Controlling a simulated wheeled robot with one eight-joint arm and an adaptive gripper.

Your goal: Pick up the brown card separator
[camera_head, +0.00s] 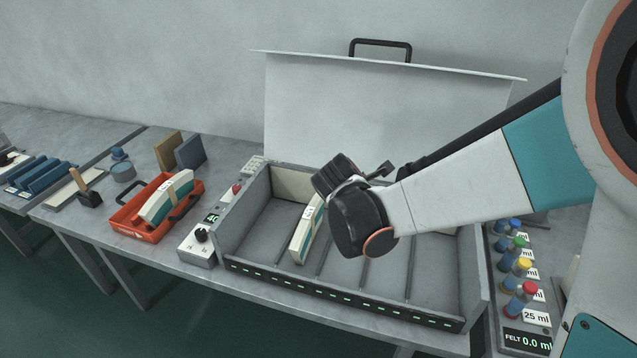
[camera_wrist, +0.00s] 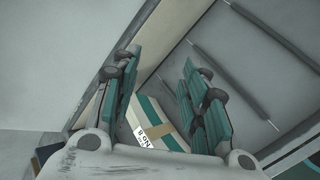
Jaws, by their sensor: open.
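A brown card (camera_head: 168,150) stands upright at the back of the bench, left of the large bin. A blue-grey card (camera_head: 190,152) stands just to its right, a little nearer. My gripper (camera_wrist: 160,60) is open, with nothing between its teal-padded fingers in the wrist view. In the head view my dark wrist hides most of the fingers. The gripper is over the grey compartment bin (camera_head: 228,222), well to the right of the brown card. A banded cream and teal stack (camera_head: 304,238) leans in the bin; it also shows below the fingers in the wrist view (camera_wrist: 152,117).
An orange tray (camera_head: 128,226) holding another banded stack (camera_head: 163,200) stands in front of the cards. A control box (camera_head: 197,246) sits between tray and bin. The bin's raised lid (camera_head: 390,110) stands behind it. Several capped bottles (camera_head: 515,262) stand at the right. A blue tin (camera_head: 122,172) is left of the cards.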

